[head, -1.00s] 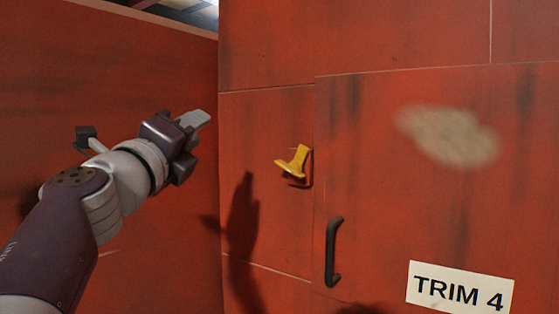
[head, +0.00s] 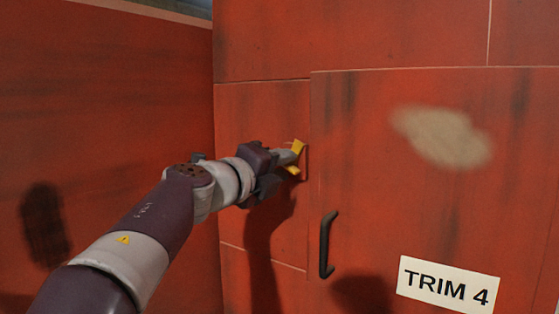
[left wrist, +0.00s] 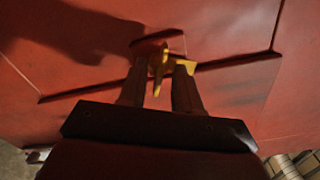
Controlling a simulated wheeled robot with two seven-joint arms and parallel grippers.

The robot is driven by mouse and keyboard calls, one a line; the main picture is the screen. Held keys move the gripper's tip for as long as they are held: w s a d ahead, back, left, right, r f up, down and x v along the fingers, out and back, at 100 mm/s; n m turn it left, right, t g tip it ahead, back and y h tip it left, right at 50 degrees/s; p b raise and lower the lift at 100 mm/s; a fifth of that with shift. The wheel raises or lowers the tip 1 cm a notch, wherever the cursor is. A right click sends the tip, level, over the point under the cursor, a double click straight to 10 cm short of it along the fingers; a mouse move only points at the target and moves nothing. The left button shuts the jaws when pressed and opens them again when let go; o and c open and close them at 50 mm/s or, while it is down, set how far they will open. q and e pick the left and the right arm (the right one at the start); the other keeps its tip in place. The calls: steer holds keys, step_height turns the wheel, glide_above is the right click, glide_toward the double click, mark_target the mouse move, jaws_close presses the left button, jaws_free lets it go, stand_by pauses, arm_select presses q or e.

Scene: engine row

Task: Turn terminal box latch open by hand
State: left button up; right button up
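The yellow latch (head: 298,146) sits on the red panel at the left edge of the door seam. My left gripper (head: 289,158) is at the latch, its fingers overlapping it in the head view and hiding its middle. In the left wrist view, a yellow arm of the latch (left wrist: 158,70) stands between the two fingers of my left gripper (left wrist: 160,88). The fingers are apart, with small gaps beside that arm. Another yellow part shows at the right fingertip; I cannot tell if they touch. My right gripper is not in view.
The red door (head: 400,200) has a black handle (head: 327,244) below and right of the latch, and a white "TRIM 4" label (head: 448,284). A red side wall (head: 110,100) stands at left. The space before the door is free.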

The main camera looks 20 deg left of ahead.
arm_select(q)
steer(key=shift+a, duration=0.1)
jaws_close()
steer(key=n+p, duration=0.4)
steer(key=n, duration=0.1)
steer(key=shift+s+p, duration=0.1)
steer(key=shift+p, duration=0.3)
jaws_free()
